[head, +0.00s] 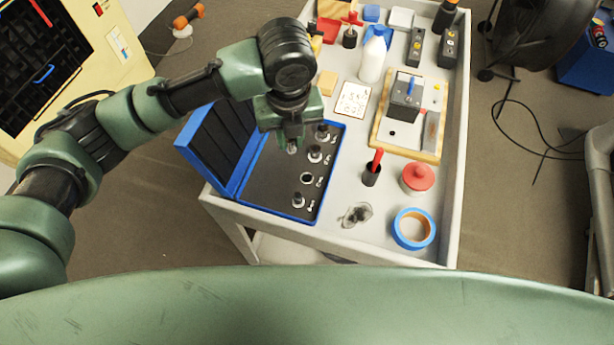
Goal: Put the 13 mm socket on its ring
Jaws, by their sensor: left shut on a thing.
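My left gripper (291,141) reaches in from the left and points down over the open blue tool case (333,178). It is shut on a small silver socket (292,149), whose lower end shows below the fingers. The case has a dark panel with a column of white rings. Sockets stand at the ring near the back (322,132), the one in front of it (315,155) and the front one (298,201). The labels are too small to read. My right gripper is out of view.
The case lid (215,145) stands open on the left.

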